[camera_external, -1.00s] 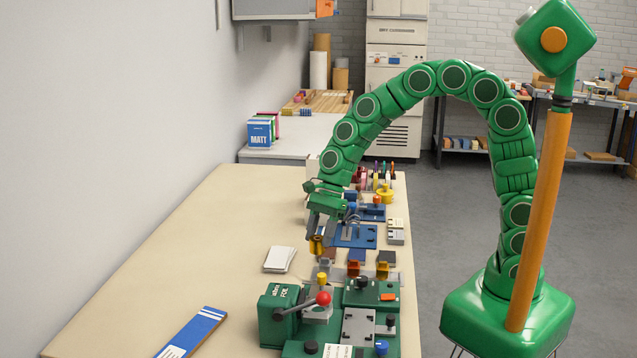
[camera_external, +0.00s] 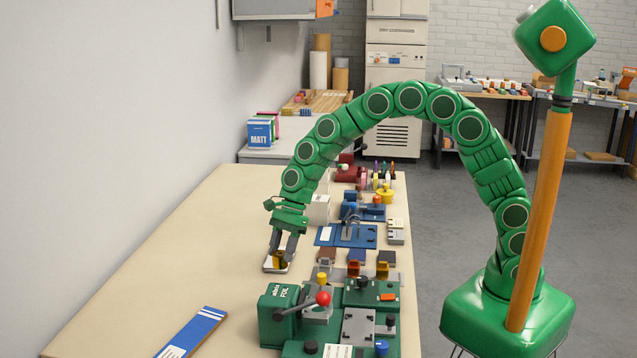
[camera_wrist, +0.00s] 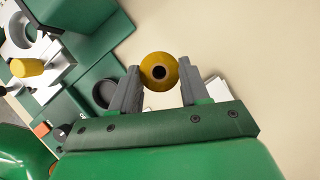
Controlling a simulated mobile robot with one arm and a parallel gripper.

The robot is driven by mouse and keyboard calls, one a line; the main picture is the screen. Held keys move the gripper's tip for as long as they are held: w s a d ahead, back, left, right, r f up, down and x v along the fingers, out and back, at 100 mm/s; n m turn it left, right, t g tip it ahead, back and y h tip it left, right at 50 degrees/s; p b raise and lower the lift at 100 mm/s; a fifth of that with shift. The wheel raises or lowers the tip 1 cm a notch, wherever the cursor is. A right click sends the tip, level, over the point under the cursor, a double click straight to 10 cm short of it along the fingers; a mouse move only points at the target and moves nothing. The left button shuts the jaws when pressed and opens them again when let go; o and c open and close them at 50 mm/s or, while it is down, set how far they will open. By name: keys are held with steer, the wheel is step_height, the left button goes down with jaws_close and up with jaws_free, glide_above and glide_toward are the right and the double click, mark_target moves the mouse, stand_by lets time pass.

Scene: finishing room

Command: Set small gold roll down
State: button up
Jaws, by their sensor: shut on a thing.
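The small gold roll (camera_wrist: 159,71) is held between the two grey fingers of my gripper (camera_wrist: 160,88). Its round end with a dark hole faces the wrist camera. In the external view my gripper (camera_external: 281,252) points down over the white card stack (camera_external: 270,266) on the bench, and the gold roll (camera_external: 279,260) shows between the fingertips. I cannot tell whether the roll touches the cards. Part of the white stack (camera_wrist: 217,90) shows behind the right finger in the wrist view.
The green foil machine (camera_external: 345,315) with a red-knobbed lever (camera_external: 323,298) stands close in front of my gripper. A blue-and-white box (camera_external: 192,332) lies at the front left. Small colored blocks and a blue plate (camera_external: 346,236) are to the right. The bench (camera_external: 190,250) is clear on the left.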

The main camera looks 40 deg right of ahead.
steer(key=shift+w+a+f, duration=0.4)
steer(key=shift+f, duration=0.3)
steer(key=shift+w+a+f, duration=0.4)
steer(key=shift+w+f, duration=0.05)
steer(key=shift+f, duration=0.2)
steer(key=shift+w+a+f, duration=0.4)
steer(key=shift+f, duration=1.85)
steer(key=o, duration=1.2)
steer(key=shift+f, duration=0.1)
steer(key=shift+c, duration=0.2)
steer(key=v, duration=1.2)
